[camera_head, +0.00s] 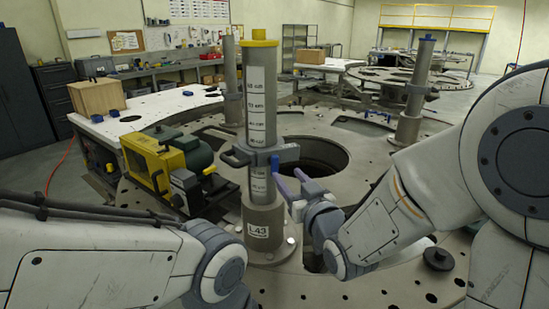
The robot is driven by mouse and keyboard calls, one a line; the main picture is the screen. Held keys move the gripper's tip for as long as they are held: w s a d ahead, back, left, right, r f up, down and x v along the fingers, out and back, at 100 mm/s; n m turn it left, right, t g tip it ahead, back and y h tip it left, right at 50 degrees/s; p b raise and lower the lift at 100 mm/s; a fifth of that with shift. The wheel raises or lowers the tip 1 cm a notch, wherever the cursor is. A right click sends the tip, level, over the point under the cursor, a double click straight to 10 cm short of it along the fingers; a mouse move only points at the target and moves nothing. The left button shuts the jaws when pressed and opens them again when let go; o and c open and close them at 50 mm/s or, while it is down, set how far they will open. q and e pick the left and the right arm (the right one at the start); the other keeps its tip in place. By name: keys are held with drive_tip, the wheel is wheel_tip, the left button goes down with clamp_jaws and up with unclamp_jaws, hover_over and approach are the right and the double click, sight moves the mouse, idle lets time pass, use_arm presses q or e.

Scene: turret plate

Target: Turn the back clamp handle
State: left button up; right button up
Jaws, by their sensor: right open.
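A grey clamp (258,157) sits around the upright labelled post (256,95) in the middle. A blue handle (275,166) hangs at the clamp's right side, and a dark grip sticks out at its left. My right gripper (287,173) is open, with its two purple fingers pointing up and left toward the blue handle. One fingertip is close to the handle; I cannot tell whether they touch. My left arm enters from the lower left, but its fingers are not in view. Which clamp handle is the back one is not clear.
The post stands on a large round metal plate (380,165) with a wide hole (318,155) behind it. A yellow and green machine (160,160) stands to the left. Two more posts, back left (230,80) and back right (415,90), rise behind. A dark knob (438,258) sits at right.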

sight(276, 159)
drive_tip(key=p+x, duration=0.1)
drive_tip(key=x, duration=0.2)
drive_tip(key=p+x, duration=0.1)
drive_tip(key=x, duration=0.2)
drive_tip(key=p+x, duration=0.2)
drive_tip(key=x, duration=0.1)
drive_tip(key=shift+w+r, duration=0.25)
drive_tip(key=shift+w+a, duration=0.25)
drive_tip(key=shift+w, duration=0.2)
drive_tip(key=shift+f, duration=0.1)
clamp_jaws()
